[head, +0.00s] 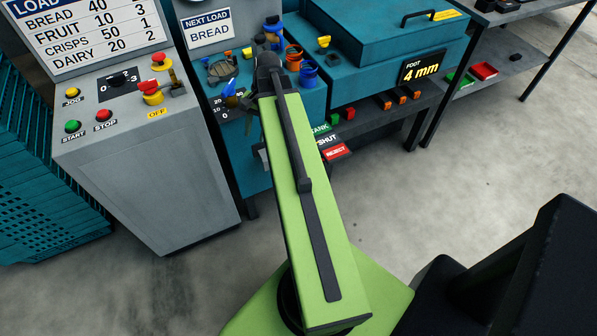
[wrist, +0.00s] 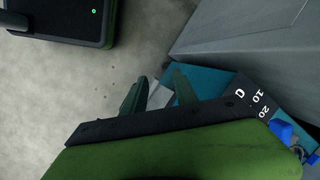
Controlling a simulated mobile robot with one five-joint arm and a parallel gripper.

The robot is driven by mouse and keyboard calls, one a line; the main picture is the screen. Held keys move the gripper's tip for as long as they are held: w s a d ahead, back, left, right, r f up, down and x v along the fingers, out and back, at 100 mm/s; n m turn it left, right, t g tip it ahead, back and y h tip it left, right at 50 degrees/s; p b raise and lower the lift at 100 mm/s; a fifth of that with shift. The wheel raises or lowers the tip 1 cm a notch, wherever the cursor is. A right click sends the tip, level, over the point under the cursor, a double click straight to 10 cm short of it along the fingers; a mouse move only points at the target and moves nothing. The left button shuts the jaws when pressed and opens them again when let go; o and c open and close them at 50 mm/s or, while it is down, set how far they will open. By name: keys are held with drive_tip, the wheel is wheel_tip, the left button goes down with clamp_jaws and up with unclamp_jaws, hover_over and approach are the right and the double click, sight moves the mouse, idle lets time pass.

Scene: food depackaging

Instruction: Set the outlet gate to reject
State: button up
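The outlet gate's position labels show in the head view just right of my arm: a green TANK label (head: 320,128), a black SHUT label (head: 327,141) and a red REJECT label (head: 336,153). The gate's handle cannot be made out; my green arm covers the area left of the labels. My gripper (wrist: 157,78) shows in the wrist view with its two dark green fingers apart. A pale grey piece (wrist: 160,97) shows between and beyond them; I cannot tell what it is or whether they touch it. In the head view my gripper is hidden.
The grey control console (head: 145,170) stands left of my arm, with a teal perforated crate (head: 45,190) beside it. The floor (head: 480,180) at right is clear.

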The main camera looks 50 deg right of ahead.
drive_tip(key=s+d+f+m+t+b, duration=0.1)
drive_tip(key=s+d+f+m+b, duration=0.25)
drive_tip(key=s+d, duration=0.4)
drive_tip(key=s+d+f+m+t+b, duration=0.1)
drive_tip(key=s+d+f+m+b, duration=0.3)
drive_tip(key=d, duration=0.6)
drive_tip(key=shift+m+y, duration=0.3)
drive_tip(key=shift+m, duration=0.35)
drive_tip(key=b+x, duration=0.7)
drive_tip(key=x, duration=0.1)
drive_tip(key=b+x, duration=0.6)
drive_tip(key=x, duration=0.2)
drive_tip(key=shift+w+a+b, duration=0.1)
drive_tip(key=shift+a+b, duration=0.15)
drive_tip(key=shift+b, duration=0.1)
drive_tip(key=shift+r, duration=0.1)
clamp_jaws()
